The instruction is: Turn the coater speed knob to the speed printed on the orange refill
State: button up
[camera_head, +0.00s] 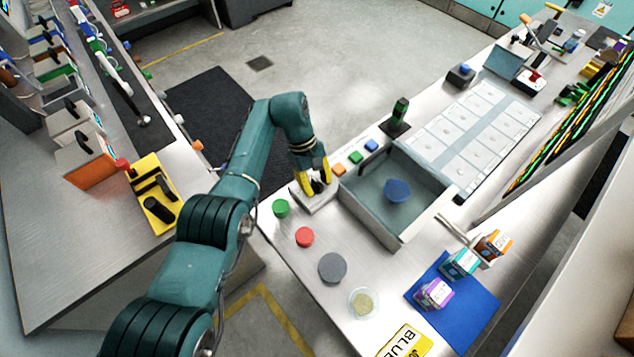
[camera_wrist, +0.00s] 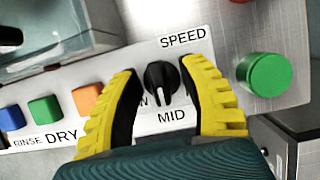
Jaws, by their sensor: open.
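The black speed knob (camera_wrist: 161,78) sits on a pale panel (camera_wrist: 215,45) between the words SPEED and MID in the wrist view. A further label beside it is mostly hidden by the left finger. My gripper (camera_wrist: 160,70) is open, with one yellow finger on each side of the knob; gaps show between knob and fingers.
Blue, green and orange buttons (camera_wrist: 87,98) lie left of the knob, a green round button (camera_wrist: 265,75) right. A grey disc (camera_head: 332,267) lies on the bench.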

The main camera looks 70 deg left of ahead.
jog(key=v, duration=1.2)
jog(key=shift+d, duration=0.1)
